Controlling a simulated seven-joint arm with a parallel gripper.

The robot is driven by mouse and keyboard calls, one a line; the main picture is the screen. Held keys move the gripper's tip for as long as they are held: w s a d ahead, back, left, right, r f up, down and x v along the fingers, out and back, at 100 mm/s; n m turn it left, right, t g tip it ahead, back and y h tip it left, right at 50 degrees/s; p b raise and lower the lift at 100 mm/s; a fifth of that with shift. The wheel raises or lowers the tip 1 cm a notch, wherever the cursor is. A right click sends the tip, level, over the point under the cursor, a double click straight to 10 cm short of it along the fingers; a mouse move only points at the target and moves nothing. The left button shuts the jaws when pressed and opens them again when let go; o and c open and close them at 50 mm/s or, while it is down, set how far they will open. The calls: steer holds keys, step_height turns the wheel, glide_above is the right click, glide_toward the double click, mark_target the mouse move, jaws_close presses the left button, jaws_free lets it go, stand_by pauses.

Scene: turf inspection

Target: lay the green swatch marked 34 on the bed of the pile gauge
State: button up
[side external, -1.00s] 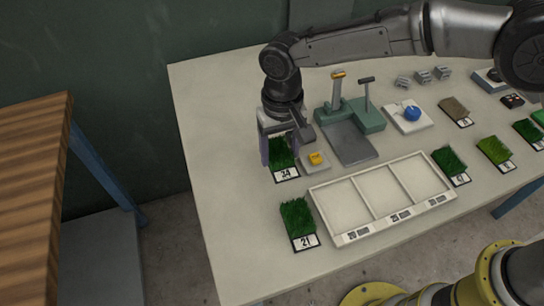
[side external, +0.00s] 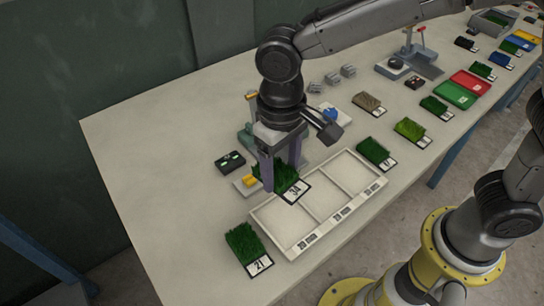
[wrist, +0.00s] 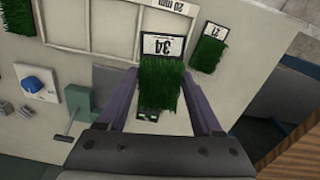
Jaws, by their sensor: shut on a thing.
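The green swatch marked 34 (side external: 294,191) is between the fingers of my gripper (side external: 281,172), held above the table near the back left of the sorting tray. In the wrist view its grass (wrist: 162,90) fills the gap between the fingers and its numbered label (wrist: 168,46) points away from me. A green gauge-like stand (side external: 245,137) with a yellow-topped post is mostly hidden behind my gripper. In the wrist view its green body (wrist: 84,128) and grey bed (wrist: 112,84) show to the left of the fingers.
The white three-compartment tray (side external: 268,213) is empty. Swatch 21 (side external: 243,243) lies to its left. A yellow block (side external: 249,181) on a pad and a black box (side external: 230,162) are beside my gripper. Another red-handled stand (side external: 415,55) is farther back. The table's left part is clear.

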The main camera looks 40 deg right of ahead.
steer(key=d+r+m, duration=0.1)
steer(key=d+r, duration=0.1)
steer(key=d, duration=1.2)
steer(key=shift+m, duration=0.3)
steer(key=w+a+f, duration=0.1)
steer(key=w+f, duration=0.2)
steer(key=w, duration=0.1)
steer(key=w+a+f, duration=0.1)
steer(key=w+f, duration=0.1)
steer(key=w, duration=0.2)
steer(key=w+a+f, duration=0.1)
steer(key=w+f, duration=0.2)
steer(key=w, duration=0.1)
steer(key=shift+a+f, duration=0.2)
steer(key=shift+f, duration=0.15)
steer(key=shift+w+a+f, duration=0.2)
steer(key=shift+w+f, duration=0.4)
steer(key=shift+f, duration=0.05)
steer(key=shift+w+f, duration=0.1)
steer(key=shift+f, duration=1.55)
steer(key=o, duration=1)
steer(key=shift+f, duration=0.1)
